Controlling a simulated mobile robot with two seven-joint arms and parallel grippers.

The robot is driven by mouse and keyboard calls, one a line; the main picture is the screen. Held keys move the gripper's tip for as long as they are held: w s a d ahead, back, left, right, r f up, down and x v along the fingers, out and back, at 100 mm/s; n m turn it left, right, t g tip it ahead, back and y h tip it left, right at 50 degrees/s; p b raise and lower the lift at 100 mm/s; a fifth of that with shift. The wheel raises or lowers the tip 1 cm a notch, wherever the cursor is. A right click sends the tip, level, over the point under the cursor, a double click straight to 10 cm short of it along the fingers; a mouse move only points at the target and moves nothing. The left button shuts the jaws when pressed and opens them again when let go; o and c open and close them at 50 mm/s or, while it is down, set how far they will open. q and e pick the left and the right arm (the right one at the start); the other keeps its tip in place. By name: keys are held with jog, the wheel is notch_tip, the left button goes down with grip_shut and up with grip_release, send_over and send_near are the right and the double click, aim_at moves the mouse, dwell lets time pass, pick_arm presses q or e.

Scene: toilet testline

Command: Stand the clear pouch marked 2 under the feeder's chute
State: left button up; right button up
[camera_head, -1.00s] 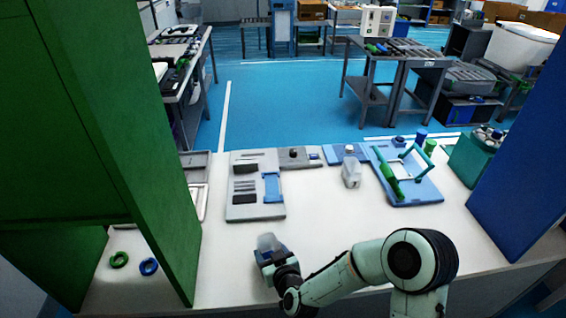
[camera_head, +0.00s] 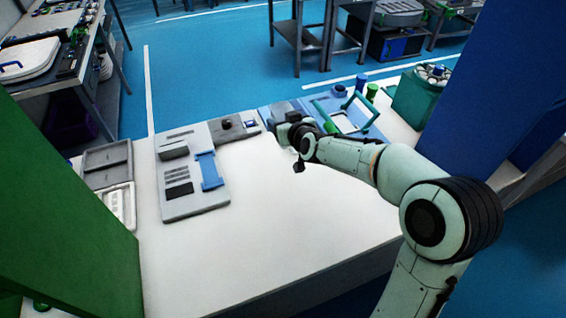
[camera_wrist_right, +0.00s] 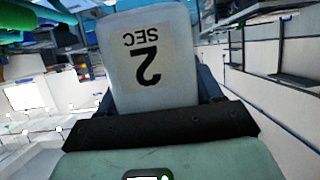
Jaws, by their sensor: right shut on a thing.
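My right gripper (camera_head: 285,132) is over the far middle of the white table. The right wrist view shows it shut on a pale clear pouch (camera_wrist_right: 148,62), held between its two fingers. The pouch's label reads "2 SEC", upside down in that picture. In the head view my wrist hides the pouch, so I cannot tell whether it touches anything. A grey fixture board (camera_head: 190,205) with a blue ramp-like piece (camera_head: 209,170) lies left of the gripper. I cannot tell which part is the feeder's chute. My left gripper is not in view.
A blue tray (camera_head: 362,127) with a teal handle frame (camera_head: 359,113) lies right of the gripper. A teal bin (camera_head: 411,101) stands farther right. Green (camera_head: 70,195) and blue (camera_head: 490,90) panels flank the table. The table's middle and front (camera_head: 275,215) are clear.

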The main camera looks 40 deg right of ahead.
jog(key=shift+d+r, duration=0.35)
jog(key=shift+d, duration=0.1)
jog(key=shift+d+f+b, duration=0.15)
jog(key=shift+f+b, duration=0.2)
jog(key=shift+f, duration=0.05)
jog(key=f+b, duration=0.1)
jog(key=f, duration=0.1)
jog(key=f+b, duration=0.1)
jog(key=f, duration=0.1)
jog(key=f+b, duration=0.1)
jog(key=f, duration=0.1)
jog(key=shift+s+f, duration=0.15)
jog(key=shift+s, duration=0.1)
jog(key=shift+w+f+b, duration=0.15)
jog(key=shift+f+b, duration=0.6)
jog(key=shift+f, duration=5.5)
